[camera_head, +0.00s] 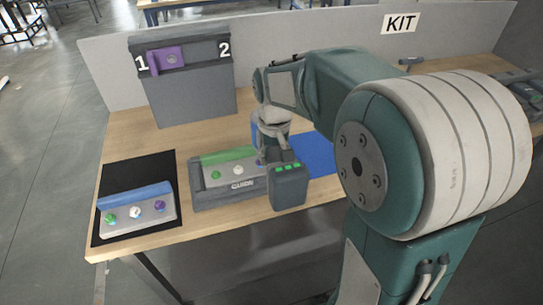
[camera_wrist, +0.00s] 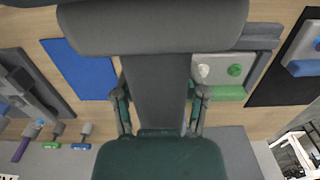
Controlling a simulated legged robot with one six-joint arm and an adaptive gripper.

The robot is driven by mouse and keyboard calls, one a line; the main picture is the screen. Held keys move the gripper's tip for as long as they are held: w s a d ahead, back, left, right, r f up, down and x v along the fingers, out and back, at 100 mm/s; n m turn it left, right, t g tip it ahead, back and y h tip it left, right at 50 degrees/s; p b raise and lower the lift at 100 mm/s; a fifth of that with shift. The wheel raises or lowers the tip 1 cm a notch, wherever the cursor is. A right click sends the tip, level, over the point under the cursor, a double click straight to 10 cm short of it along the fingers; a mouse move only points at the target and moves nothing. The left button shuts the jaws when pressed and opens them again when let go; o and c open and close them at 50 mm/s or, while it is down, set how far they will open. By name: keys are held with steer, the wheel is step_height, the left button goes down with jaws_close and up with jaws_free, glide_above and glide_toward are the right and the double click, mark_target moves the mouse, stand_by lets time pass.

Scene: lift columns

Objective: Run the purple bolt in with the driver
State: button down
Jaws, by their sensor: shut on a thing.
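My gripper (camera_wrist: 160,108) is shut on the grey driver (camera_wrist: 155,85), with a finger on each side of its handle. In the head view the driver (camera_head: 290,187) hangs over the right end of the grey GUIDE fixture (camera_head: 241,186). The fixture holds a green-backed grey block (camera_head: 220,157) with a green and a white bolt showing; its right end is hidden by the driver. A purple bolt (camera_head: 159,205) stands in the blue-backed block (camera_head: 138,191) at left, beside a white and a green bolt. The driver's tip is hidden, so contact with any bolt cannot be told.
The blue-backed block lies on a black mat (camera_head: 107,178). A grey box (camera_head: 185,95) marked 1 and 2, with a purple slider (camera_head: 170,58), stands behind. A blue mat (camera_head: 317,158) lies right of the fixture. Small tools (camera_wrist: 52,146) show at left in the wrist view.

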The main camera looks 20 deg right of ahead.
steer(key=shift+a, duration=0.75)
steer(key=shift+a, duration=0.15)
stand_by(0.3)
steer(key=shift+f, duration=0.1)
stand_by(0.4)
steer(key=shift+r, duration=2.5)
steer(key=shift+r, duration=2)
steer(key=shift+f, duration=0.1)
